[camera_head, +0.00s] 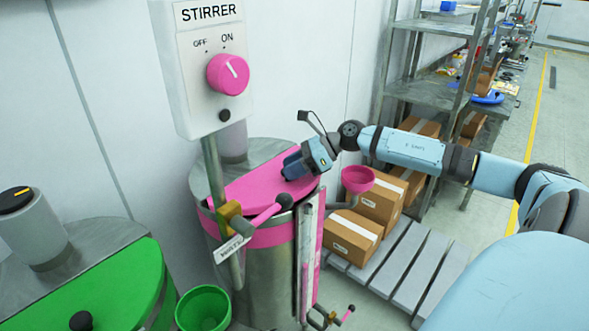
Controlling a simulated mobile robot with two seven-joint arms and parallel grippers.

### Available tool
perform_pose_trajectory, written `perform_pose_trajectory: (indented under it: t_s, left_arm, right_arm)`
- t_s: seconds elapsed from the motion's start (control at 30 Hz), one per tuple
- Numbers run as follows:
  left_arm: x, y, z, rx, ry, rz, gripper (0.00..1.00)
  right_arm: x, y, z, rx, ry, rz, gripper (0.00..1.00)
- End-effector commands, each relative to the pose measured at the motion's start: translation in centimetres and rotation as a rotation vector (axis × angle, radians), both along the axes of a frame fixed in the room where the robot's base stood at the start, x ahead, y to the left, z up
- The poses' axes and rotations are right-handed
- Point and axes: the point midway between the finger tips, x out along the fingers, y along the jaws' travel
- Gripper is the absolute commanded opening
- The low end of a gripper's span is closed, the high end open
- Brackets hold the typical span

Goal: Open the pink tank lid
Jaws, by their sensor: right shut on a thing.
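The pink tank lid (250,188) covers the front part of the top of a metal tank (262,275) with a pink band. The lid looks flat on the tank top, with no clear gap visible. My right gripper (292,168) reaches in from the right and is shut at the lid's right side. What it grips is hidden by its fingers, apparently the lid's handle. My left gripper is not in view.
A white stirrer box (190,70) with a pink knob (228,73) stands on a post by the tank. A pink funnel (358,179) sits right of the lid. A green-lidded tank (100,285) and green bucket (203,308) are at left. Boxes (352,238) stand on a pallet.

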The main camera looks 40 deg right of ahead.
Motion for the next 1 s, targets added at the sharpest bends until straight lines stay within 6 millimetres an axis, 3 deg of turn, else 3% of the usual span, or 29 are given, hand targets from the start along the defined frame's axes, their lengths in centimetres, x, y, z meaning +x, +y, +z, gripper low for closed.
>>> perform_pose_trajectory:
  t_s: [0.1, 0.5, 0.77, 1.0]
  left_arm:
    - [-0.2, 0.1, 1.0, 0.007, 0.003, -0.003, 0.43]
    - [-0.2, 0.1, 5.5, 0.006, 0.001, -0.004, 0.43]
    - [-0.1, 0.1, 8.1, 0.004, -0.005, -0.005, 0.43]
    - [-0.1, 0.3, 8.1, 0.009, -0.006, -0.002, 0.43]
  right_arm:
    - [0.8, -0.1, 2.0, -0.011, 0.081, 0.0, 0.0]
    - [4.1, 0.4, 5.9, -0.036, 0.44, 0.0, 0.0]
    - [7.1, 0.7, 7.2, -0.056, 0.685, -0.001, 0.0]
    - [9.7, 0.8, 7.6, -0.073, 0.871, -0.001, 0.0]
